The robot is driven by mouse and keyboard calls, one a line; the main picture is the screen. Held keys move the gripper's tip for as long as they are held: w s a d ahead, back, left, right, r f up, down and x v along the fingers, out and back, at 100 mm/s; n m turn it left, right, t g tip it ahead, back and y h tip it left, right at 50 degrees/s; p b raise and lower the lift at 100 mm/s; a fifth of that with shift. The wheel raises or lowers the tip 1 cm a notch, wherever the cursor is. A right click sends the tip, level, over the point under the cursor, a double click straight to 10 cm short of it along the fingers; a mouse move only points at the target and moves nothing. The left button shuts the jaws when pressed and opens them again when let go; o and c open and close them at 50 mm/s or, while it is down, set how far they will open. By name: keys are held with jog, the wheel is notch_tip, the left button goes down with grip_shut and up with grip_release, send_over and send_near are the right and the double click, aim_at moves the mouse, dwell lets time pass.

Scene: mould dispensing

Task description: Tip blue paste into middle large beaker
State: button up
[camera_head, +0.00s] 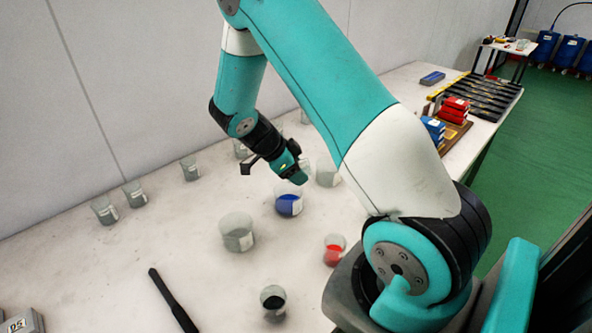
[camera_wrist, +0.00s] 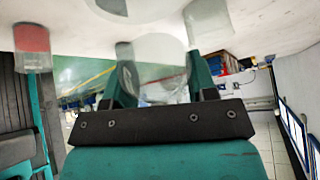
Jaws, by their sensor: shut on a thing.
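My gripper (camera_wrist: 160,75) is shut on a small clear beaker (camera_wrist: 160,55), which shows between the two fingers in the wrist view. I see no blue in the part of it that shows. In the head view my gripper (camera_head: 297,176) is just above and behind the middle large beaker (camera_head: 288,203), and the held beaker is mostly hidden there. The middle large beaker stands upright on the table with blue paste in it. The other large beakers, one in front on the left (camera_head: 237,234) and one behind on the right (camera_head: 327,173), look clear.
A beaker of red paste (camera_head: 334,251) and one of black paste (camera_head: 273,299) stand in front. Small clear beakers (camera_head: 105,211) line the wall. A black tool (camera_head: 172,300) lies front left. Red boxes (camera_head: 455,108) are at the table's far end.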

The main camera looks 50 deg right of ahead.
aim_at(300, 161)
jog(key=shift+r, duration=0.15)
jog(key=shift+r+p, duration=1.15)
jog(key=shift+r, duration=0.7)
jog(key=t+y+b, duration=0.1)
jog(key=t+y, duration=0.1)
jog(key=y, duration=0.1)
jog(key=shift+s+d+r+b, duration=0.1)
jog(key=shift+d+r+b, duration=0.1)
jog(key=shift+b, duration=0.15)
jog(key=t+y, duration=0.2)
jog(key=r+t+y, duration=0.1)
jog(key=t+y, duration=0.1)
jog(key=y, duration=0.1)
jog(key=shift+m, duration=0.3)
jog(key=t+y+p, duration=0.1)
jog(key=y, duration=0.1)
jog(key=t+y+p, duration=0.1)
jog(key=t+y, duration=0.1)
jog(key=shift+r+y, duration=0.4)
jog(key=t+y, duration=0.2)
jog(key=y, duration=0.1)
jog(key=shift+a+r+t+p, duration=0.1)
jog(key=shift+r+t+p, duration=0.2)
jog(key=shift+p, duration=0.1)
jog(key=shift+r+t+y, duration=0.1)
jog(key=shift+t+y, duration=0.3)
jog(key=shift+a, duration=0.15)
